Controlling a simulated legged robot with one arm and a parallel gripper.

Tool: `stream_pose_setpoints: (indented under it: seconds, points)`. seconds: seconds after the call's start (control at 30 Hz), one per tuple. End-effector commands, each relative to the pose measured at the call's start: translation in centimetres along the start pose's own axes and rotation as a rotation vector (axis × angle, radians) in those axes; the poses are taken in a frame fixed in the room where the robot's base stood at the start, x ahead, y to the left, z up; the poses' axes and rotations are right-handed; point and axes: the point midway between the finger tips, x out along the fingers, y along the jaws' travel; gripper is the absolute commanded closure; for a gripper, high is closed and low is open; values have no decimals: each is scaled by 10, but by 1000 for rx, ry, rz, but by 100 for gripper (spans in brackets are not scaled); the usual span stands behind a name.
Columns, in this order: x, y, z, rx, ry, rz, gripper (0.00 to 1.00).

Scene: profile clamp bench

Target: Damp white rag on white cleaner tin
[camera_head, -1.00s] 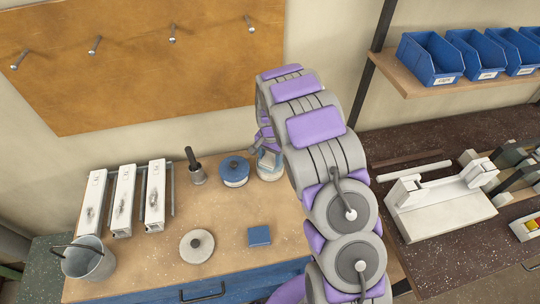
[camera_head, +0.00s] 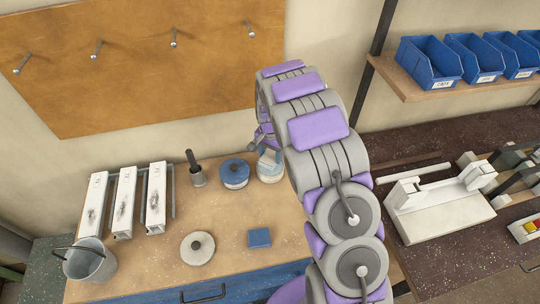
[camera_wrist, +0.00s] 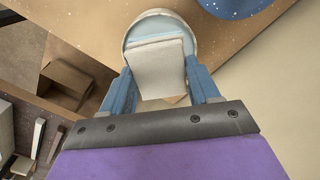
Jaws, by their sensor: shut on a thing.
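The damp white rag (camera_wrist: 158,68) hangs between the two blue fingers of my gripper (camera_wrist: 164,88) in the wrist view. My gripper is shut on it. The white cleaner tin (camera_wrist: 138,27) is just beyond the fingertips, with a pale rim and a light blue top partly covered by the rag. I cannot tell whether the rag rests on the tin or hangs just above it. In the head view the tin (camera_head: 271,174) stands at the back of the wooden bench, under my gripper (camera_head: 265,146), beside my arm.
A blue-lidded tin (camera_head: 234,172) stands close left of the white tin. Further left are a dark-handled pot (camera_head: 197,175), stained white profiles (camera_head: 124,205) and a bucket (camera_head: 91,262). A round knobbed disc (camera_head: 197,248) and a blue block (camera_head: 259,238) lie in front.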

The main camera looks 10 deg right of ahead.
Motion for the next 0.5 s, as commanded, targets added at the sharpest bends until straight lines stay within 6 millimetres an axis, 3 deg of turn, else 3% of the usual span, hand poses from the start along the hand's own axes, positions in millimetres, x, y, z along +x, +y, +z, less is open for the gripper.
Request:
stream_pose_setpoints:
  seconds: [0.5]
  points:
    - [-39, -1, -1, 0, 5, -4, 64]
